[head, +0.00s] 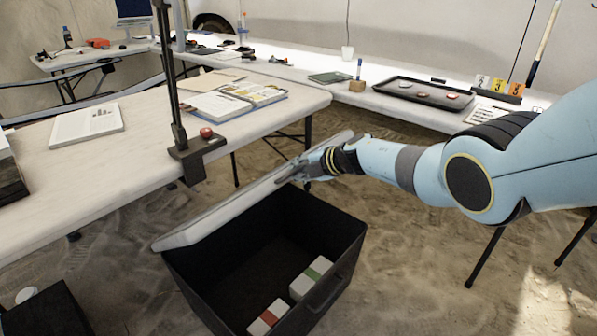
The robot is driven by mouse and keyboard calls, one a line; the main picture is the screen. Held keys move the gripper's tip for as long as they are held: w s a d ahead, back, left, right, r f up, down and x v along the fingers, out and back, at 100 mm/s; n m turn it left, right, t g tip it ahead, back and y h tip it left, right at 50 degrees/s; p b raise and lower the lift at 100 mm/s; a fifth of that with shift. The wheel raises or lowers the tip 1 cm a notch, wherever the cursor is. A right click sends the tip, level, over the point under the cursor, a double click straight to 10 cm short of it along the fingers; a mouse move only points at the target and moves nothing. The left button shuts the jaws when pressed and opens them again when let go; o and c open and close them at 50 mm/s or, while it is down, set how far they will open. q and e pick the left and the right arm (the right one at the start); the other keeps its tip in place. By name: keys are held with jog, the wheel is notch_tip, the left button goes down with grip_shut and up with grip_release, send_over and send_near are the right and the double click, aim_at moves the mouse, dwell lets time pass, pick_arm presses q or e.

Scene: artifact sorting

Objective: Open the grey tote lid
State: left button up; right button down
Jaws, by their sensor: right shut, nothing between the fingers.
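The tote (349,240) is a dark open-topped box on the sandy floor. Its grey lid (215,219) is raised along the far side and tilted up, so the inside shows. Two white boxes lie in the tote, one with a green band (311,276) and one with a red band (268,317). My right gripper (284,180) is shut and empty at the upper part of the lid, seemingly against its face; exact contact is hard to tell. My left gripper is not in view.
A white table (70,182) with papers and an open book (235,101) stands left of the tote, with a clamped black post (196,148) at its edge. A long back table holds a black tray (423,94). Bare sand lies right of the tote. A dark box (45,312) is at lower left.

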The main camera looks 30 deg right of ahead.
jog(key=c, duration=2)
grip_release()
jog(key=shift+d, duration=0.1)
jog(key=o, duration=0.6)
jog(key=v, duration=1.2)
